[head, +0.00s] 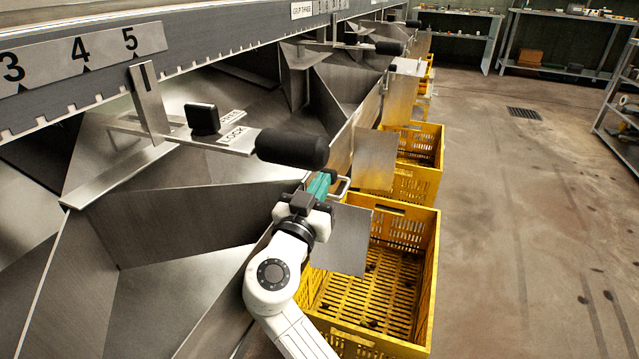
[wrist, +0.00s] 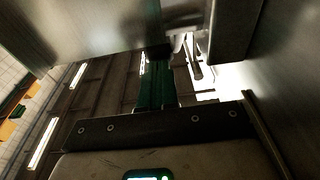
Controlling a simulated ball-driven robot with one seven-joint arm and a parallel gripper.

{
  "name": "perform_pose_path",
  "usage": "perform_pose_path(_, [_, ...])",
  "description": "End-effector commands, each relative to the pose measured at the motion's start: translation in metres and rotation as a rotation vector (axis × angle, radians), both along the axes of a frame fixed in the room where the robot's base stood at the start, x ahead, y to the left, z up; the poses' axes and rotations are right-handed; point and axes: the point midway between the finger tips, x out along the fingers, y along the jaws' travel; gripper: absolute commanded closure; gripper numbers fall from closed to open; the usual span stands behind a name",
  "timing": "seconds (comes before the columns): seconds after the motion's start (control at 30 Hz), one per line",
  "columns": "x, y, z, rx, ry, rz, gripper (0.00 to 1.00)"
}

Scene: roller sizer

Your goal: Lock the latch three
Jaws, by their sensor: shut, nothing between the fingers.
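In the head view, the nearest latch is a metal bar marked LOCK (head: 233,137) with a thick black grip (head: 291,145) and a square black knob (head: 202,119). Part of a second label shows behind the bar. No number three shows on this latch. My gripper (head: 322,182) has green fingers, shut and empty, just below the black grip and close to a small wire handle (head: 343,187) on a metal flap. I cannot tell whether they touch. In the wrist view, the green fingers (wrist: 150,85) point between metal surfaces.
A rail with a scale plate reading 3, 4, 5 (head: 82,56) runs above sloped metal chutes. Similar black grips (head: 389,47) repeat farther along. Yellow crates (head: 425,270) stand below the chutes. The floor to the right is clear; shelves stand at the back.

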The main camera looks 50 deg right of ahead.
Motion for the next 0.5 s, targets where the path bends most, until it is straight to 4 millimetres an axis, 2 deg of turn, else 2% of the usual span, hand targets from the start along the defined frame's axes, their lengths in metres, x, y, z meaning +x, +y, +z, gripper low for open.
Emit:
perform_pose_path(0.17, [0.003, -0.008, 0.003, 0.109, 0.037, 0.0, 1.0])
perform_pose_path(0.5, [0.009, -0.025, -0.008, 0.379, 0.137, 0.0, 1.0])
